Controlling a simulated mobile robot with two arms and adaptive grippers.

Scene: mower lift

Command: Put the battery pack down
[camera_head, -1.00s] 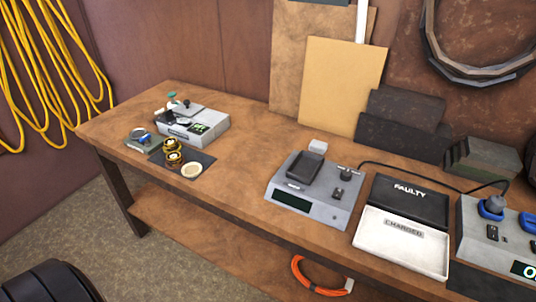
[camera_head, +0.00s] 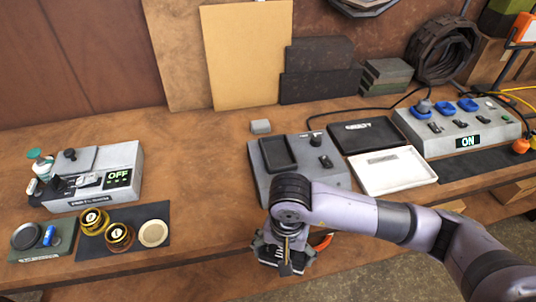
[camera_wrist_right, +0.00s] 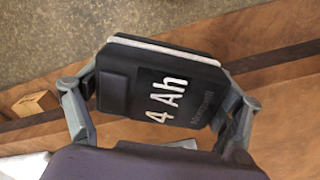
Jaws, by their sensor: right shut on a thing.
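My right gripper (camera_head: 284,256) is shut on a dark battery pack (camera_wrist_right: 165,85) marked "4 Ah". In the right wrist view the two fingers clasp the pack's sides. In the head view the gripper hangs by the bench's front edge, in front of a grey device with an empty-looking dark cradle (camera_head: 278,153); the arm hides part of that device, and the pack is hard to make out. Behind and right of the arm lie a dark tray (camera_head: 348,143), its lettering seen at a slant, and a white tray (camera_head: 416,167) with a grey label. My left gripper is not in view.
A grey charger (camera_head: 415,138) with blue sockets and an "ON" display stands at the right. A grey box (camera_head: 128,158) showing "OFF" stands at the left, with gold round parts (camera_head: 119,237) before it. Bare bench (camera_head: 205,170) lies between that box and the cradle device.

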